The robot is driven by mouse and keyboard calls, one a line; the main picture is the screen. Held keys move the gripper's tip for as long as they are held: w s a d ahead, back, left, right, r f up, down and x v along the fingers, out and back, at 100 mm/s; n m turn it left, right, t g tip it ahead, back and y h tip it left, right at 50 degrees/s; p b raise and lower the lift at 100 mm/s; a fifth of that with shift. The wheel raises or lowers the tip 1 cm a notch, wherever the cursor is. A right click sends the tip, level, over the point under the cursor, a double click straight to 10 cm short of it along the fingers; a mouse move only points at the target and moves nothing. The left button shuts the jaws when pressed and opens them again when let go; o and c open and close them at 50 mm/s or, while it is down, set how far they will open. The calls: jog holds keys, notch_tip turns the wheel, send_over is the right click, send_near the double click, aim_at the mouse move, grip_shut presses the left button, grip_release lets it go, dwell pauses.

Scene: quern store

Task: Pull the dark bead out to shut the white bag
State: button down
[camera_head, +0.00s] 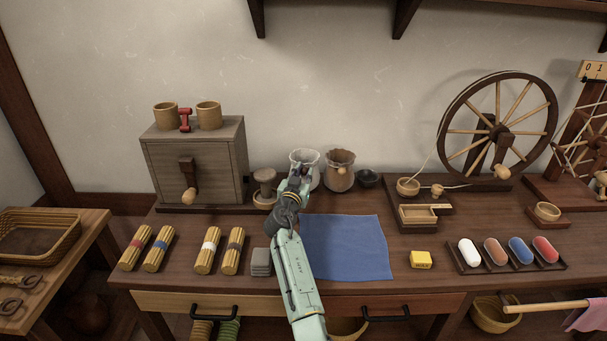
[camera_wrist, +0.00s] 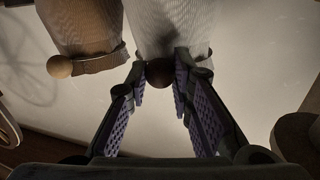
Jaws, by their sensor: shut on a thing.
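The white bag (camera_head: 305,157) stands at the back of the table, partly hidden behind my gripper (camera_head: 296,178) in the head view. In the wrist view the white bag (camera_wrist: 172,25) fills the top middle. The dark bead (camera_wrist: 159,73) sits at the bag's near side, between my two fingertips (camera_wrist: 160,76). My gripper is shut on the bead. In the head view the bead is hidden by my gripper.
A brown bag (camera_head: 339,172) with a light wooden bead (camera_wrist: 60,67) stands close beside the white bag. A blue cloth (camera_head: 346,248) lies flat in front.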

jog(key=s+b, duration=0.1)
jog(key=s, duration=0.4)
jog(key=shift+s, duration=0.2)
jog(key=c, duration=1.4)
grip_release()
jog(key=v, duration=1.2)
